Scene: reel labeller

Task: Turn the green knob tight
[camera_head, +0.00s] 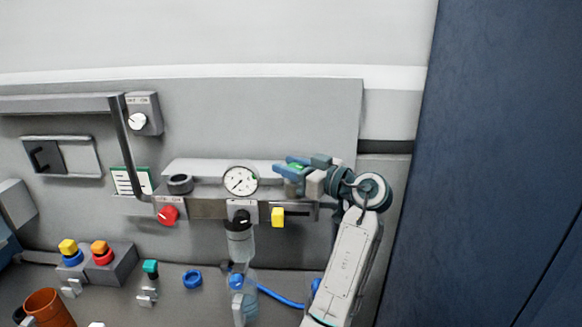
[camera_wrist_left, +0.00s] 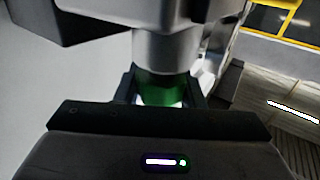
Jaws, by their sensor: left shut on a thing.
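The green knob (camera_head: 296,166) is at the right end of the grey panel block, right of the round gauge. Only a little of its green shows in the head view. In the left wrist view, the green knob (camera_wrist_left: 160,90) sits between the two dark fingers, under a pale cylindrical part. My left gripper (camera_head: 292,170) is shut on the knob. Its arm rises from the bottom of the head view, right of the middle. The fingers hide much of the knob, and its turn angle cannot be told. My right gripper is not in view.
The gauge (camera_head: 240,181), a yellow handle (camera_head: 278,217) and a red knob (camera_head: 168,215) are left of my gripper. A dark blue cabinet (camera_head: 500,160) stands at the right.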

